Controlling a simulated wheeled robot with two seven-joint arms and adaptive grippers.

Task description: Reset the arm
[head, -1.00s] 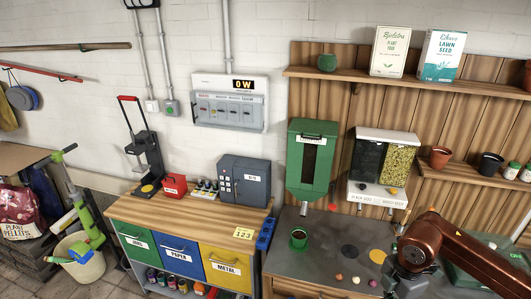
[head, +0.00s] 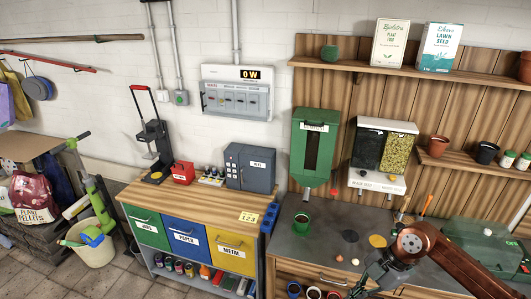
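My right arm (head: 455,262), copper-coloured, comes in from the lower right and reaches over the dark workbench. It is bent, with a round joint at its left end. My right gripper (head: 372,284) is dark and small at the bottom of the head view, low in front of the bench's front edge. Its fingers are partly cut off by the picture's edge, so I cannot tell whether it is open or shut. My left gripper and arm are not in view.
The dark bench (head: 325,238) holds a green cup (head: 302,222) and a clear green-tinted box (head: 480,240). Dispensers (head: 315,145) hang behind it. A wooden-topped cabinet (head: 195,212) with coloured drawers stands left. Small pots sit in the space below the bench top.

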